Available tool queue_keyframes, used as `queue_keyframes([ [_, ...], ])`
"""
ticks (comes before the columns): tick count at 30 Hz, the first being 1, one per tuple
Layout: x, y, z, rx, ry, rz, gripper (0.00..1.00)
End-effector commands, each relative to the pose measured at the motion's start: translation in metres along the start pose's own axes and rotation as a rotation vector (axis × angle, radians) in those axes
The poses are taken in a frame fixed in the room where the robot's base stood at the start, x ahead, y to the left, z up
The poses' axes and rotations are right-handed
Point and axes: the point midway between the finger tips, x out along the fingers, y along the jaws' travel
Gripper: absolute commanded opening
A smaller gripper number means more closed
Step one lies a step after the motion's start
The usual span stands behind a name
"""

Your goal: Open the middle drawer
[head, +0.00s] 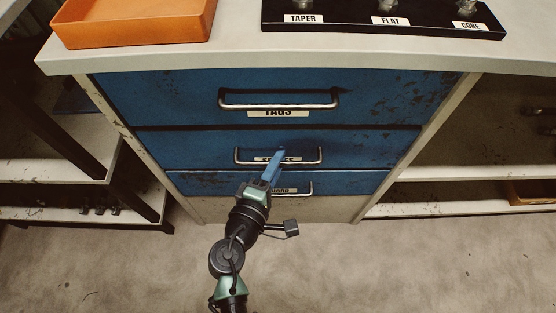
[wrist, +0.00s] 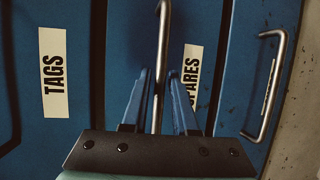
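The middle drawer (head: 375,150) is blue, with a metal bar handle (head: 306,163) and a label that is partly covered in the head view. In the wrist view its label (wrist: 192,75) reads SPARES. The drawer front looks closed. My gripper (head: 278,155) is at the middle of this handle. In the wrist view the two blue fingers (wrist: 159,76) are apart, one on each side of the handle bar (wrist: 162,40). The bar runs between them, and I see a gap on both sides. Whether the fingertips touch the drawer front is hidden.
The TAGS drawer (head: 400,95) with its handle is above, and a lower drawer (head: 350,183) with its handle is below; both look closed. An orange tray (head: 135,25) and a black labelled rack (head: 340,22) stand on the countertop. Shelves flank the cabinet. The floor in front is clear.

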Motion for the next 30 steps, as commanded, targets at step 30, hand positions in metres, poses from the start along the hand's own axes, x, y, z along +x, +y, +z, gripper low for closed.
queue_keyframes([
  [30,-0.0003,0.0004,-0.0002,0.0,0.0,0.001,0.0],
])
